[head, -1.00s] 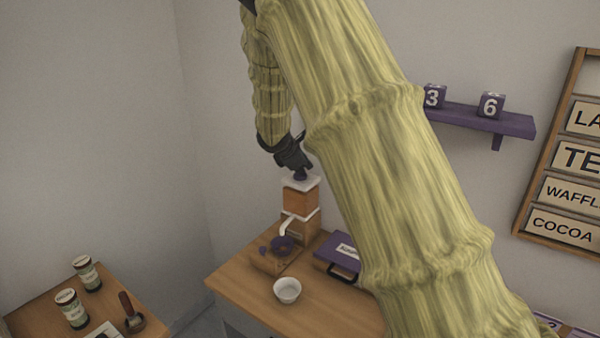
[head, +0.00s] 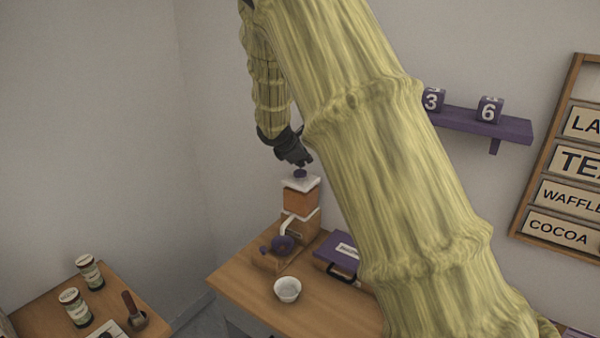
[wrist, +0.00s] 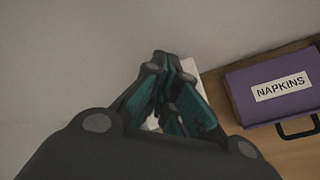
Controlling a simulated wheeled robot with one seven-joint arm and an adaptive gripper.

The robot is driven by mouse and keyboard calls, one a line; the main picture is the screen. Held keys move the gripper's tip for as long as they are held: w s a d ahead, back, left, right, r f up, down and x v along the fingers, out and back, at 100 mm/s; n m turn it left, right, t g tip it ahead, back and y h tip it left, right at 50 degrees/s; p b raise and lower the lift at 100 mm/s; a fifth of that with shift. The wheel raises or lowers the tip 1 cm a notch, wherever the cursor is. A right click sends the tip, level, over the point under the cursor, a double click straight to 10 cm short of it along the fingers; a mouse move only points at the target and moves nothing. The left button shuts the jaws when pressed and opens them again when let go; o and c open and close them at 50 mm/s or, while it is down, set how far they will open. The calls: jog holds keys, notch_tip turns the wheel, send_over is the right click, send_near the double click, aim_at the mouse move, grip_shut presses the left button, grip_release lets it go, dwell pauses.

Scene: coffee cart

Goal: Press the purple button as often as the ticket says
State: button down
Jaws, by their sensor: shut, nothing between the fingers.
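The purple button (head: 300,173) is a small knob on the white lid of an orange-and-wood dispenser (head: 299,198) on the wooden cart. My gripper (head: 304,162) is shut and empty, pointing down just above the button with a small gap showing. In the wrist view my gripper's closed fingers (wrist: 170,65) hide the button, and part of the white lid (wrist: 192,68) shows behind them. A white card (head: 107,330) lies at the lower left, cut by the frame edge; I cannot read it or tell if it is the ticket.
A white bowl (head: 287,290) and a purple napkins box (head: 338,254) stand on the cart. Two jars (head: 75,307) and a dark-handled tool (head: 133,310) stand on the left table. A purple shelf (head: 470,118) and menu board (head: 560,185) hang on the wall. My arm hides the middle.

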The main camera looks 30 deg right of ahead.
aim_at(303, 172)
jog(key=shift+r+p, duration=2.1)
jog(key=shift+r, duration=0.45)
